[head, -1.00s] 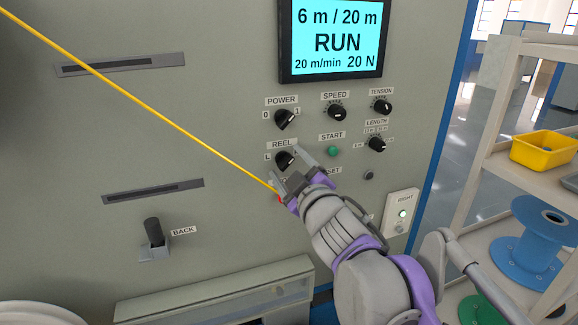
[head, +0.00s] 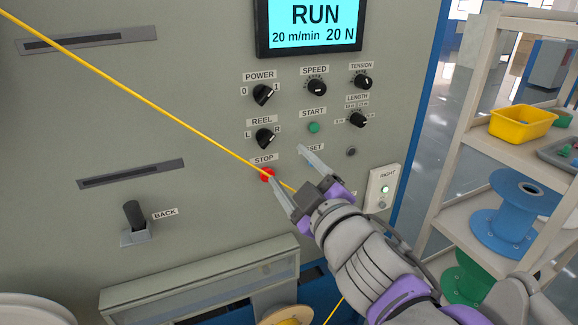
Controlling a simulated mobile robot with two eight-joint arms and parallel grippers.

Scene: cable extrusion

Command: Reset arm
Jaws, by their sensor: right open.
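My right gripper (head: 289,166) is open and empty, in front of the grey machine panel (head: 215,130). One fingertip overlaps the red STOP button (head: 267,175) in the picture and the other is near the partly covered RESET label (head: 315,148). I cannot tell whether a fingertip touches the panel. My right arm (head: 375,270) reaches in from the lower right. My left gripper is not in view.
The panel has a RUN display (head: 310,22), a REEL knob (head: 264,138), a green START button (head: 313,127) and a BACK lever (head: 135,219). A yellow cable (head: 150,97) crosses in front. Shelves (head: 478,125) with spools stand at right.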

